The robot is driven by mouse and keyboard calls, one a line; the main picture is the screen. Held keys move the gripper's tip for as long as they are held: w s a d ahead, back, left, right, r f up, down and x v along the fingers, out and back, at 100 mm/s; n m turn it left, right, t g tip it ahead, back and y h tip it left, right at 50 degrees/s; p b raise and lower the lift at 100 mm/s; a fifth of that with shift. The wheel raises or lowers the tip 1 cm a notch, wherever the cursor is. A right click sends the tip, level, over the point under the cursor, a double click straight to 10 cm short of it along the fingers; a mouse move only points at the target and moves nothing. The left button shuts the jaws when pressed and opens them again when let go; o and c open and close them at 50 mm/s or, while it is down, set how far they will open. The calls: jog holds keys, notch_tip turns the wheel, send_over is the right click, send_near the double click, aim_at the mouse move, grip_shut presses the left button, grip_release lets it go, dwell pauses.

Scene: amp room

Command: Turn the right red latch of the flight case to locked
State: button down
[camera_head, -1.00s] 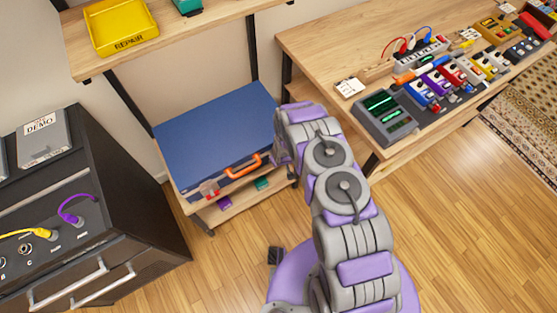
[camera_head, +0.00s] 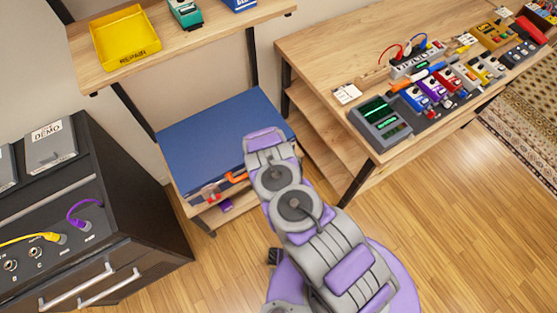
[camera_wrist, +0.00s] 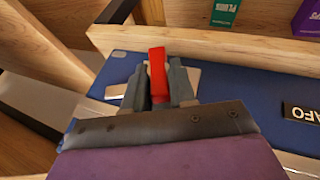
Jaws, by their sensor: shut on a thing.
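The blue flight case (camera_head: 205,138) lies on the lower shelf in the head view. Its orange handle (camera_head: 236,177) and left red latch (camera_head: 208,191) show on the front side. My arm covers the front right part of the case, so the right latch is hidden there. In the wrist view, my gripper (camera_wrist: 157,82) is shut on a red latch (camera_wrist: 157,70), with one grey finger on each side of it. The red piece stands between the fingers, near an end of the blue case (camera_wrist: 230,88). Whether it is turned to locked cannot be told.
A wooden shelf board runs close to my fingers in the wrist view, with a green box (camera_wrist: 224,14) and a purple box (camera_wrist: 308,20) beyond it. A pedal table (camera_head: 330,40) stands right, a black cabinet (camera_head: 110,230) left. Floor between is free.

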jog(key=shift+w+a+r, duration=0.15)
jog(key=shift+a+r, duration=0.05)
jog(key=c, duration=1.2)
grip_release()
jog(key=shift+o, duration=1.2)
jog(key=shift+f, duration=0.1)
jog(key=shift+s, duration=0.2)
jog(key=p+v, duration=0.2)
jog(key=v, duration=1.5)
